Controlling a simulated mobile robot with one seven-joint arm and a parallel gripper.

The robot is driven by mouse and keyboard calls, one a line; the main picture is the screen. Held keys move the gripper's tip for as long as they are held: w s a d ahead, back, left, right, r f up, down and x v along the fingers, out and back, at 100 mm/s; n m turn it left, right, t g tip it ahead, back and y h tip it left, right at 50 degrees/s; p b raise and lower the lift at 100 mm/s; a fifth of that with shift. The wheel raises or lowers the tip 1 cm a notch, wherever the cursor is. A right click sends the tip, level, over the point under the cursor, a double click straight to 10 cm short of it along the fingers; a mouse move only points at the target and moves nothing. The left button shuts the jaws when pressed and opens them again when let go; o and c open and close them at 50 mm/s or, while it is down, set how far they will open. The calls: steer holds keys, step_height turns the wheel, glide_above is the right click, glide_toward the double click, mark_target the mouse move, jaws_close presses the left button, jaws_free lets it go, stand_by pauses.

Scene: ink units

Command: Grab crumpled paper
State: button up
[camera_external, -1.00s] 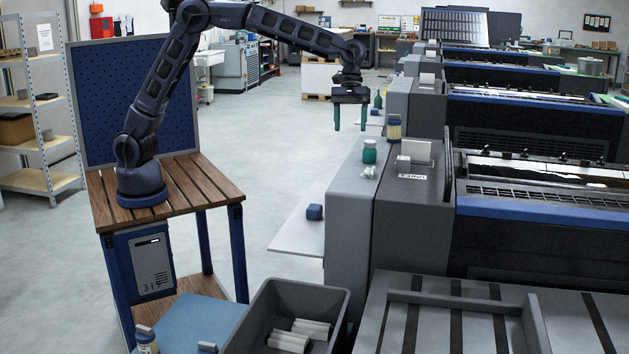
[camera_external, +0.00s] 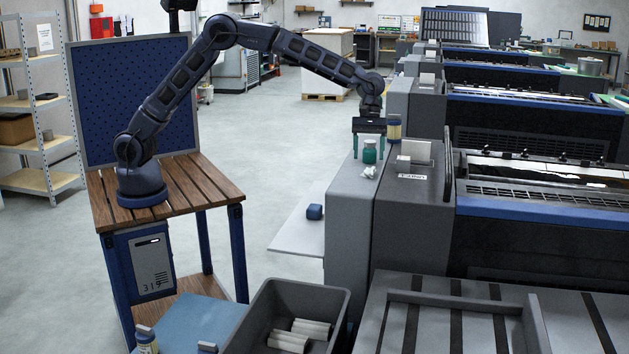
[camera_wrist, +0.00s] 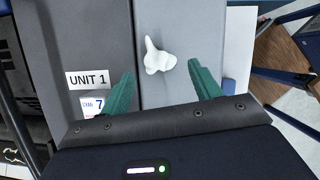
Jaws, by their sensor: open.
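The crumpled paper (camera_external: 370,172) is a small white lump on the grey top of the near press unit. In the wrist view the crumpled paper (camera_wrist: 157,56) lies ahead of the fingertips, roughly between their lines. My gripper (camera_external: 369,150) is above the unit top, just behind the paper in the external view, its green fingers spread. In the wrist view my gripper (camera_wrist: 161,69) is open with nothing between the fingers. A green jar (camera_external: 370,152) stands behind the paper, seen between the fingers in the external view.
A yellow-labelled bottle (camera_external: 394,128) stands behind the jar. A blue cube (camera_external: 314,212) sits on a white shelf (camera_external: 298,235) at lower left. A grey bin (camera_external: 262,318) holds white rolls.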

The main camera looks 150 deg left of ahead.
mark_target(369, 169)
steer(key=x, duration=0.5)
steer(key=shift+w, duration=0.25)
steer(key=c, duration=1.1)
